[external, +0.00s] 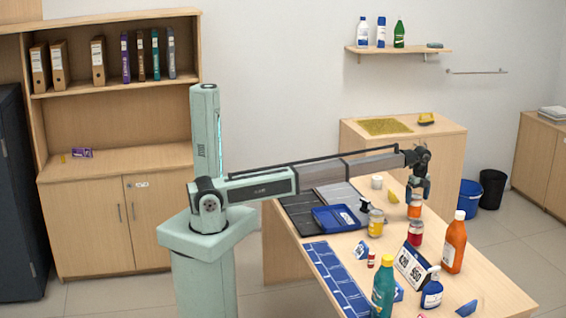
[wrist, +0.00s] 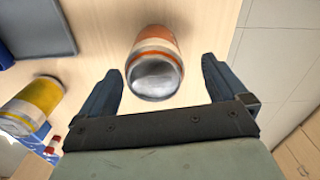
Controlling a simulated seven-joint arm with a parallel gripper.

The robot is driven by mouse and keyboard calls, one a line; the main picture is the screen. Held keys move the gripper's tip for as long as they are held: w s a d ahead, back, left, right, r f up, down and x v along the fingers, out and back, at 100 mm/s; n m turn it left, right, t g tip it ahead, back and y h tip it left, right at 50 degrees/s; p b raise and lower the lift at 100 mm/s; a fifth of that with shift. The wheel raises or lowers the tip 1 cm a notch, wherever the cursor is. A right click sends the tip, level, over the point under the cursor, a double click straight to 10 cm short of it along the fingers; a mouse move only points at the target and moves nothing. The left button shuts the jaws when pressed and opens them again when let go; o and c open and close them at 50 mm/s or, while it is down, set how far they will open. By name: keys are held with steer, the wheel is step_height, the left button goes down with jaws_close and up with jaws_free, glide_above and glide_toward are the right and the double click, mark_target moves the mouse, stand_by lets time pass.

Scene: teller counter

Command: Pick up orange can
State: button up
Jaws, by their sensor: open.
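The orange can (external: 414,207) stands upright on the wooden counter (external: 481,273), towards its back right part in the external view. In the wrist view the orange can (wrist: 155,62) shows its silver top and an orange and white side. My gripper (external: 417,192) is directly above the can in the external view, pointing down. In the wrist view my gripper (wrist: 163,80) is open, with one finger on each side of the can and visible gaps between. The exact height of the fingertips against the can is hard to tell.
A yellow can (external: 376,222) and a red jar (external: 415,233) stand close by. The yellow can (wrist: 33,105) is left of my gripper in the wrist view. An orange bottle (external: 454,243), a sign (external: 411,266) and a blue tray (external: 337,218) are also on the counter.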

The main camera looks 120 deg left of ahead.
mark_target(415, 205)
steer(key=f, duration=0.4)
steer(key=shift+s+d+f, duration=0.15)
steer(key=shift+s+f, duration=0.05)
steer(key=shift+f, duration=0.2)
steer(key=shift+c, duration=0.3)
steer(key=shift+r, duration=0.15)
steer(key=c, duration=1.5)
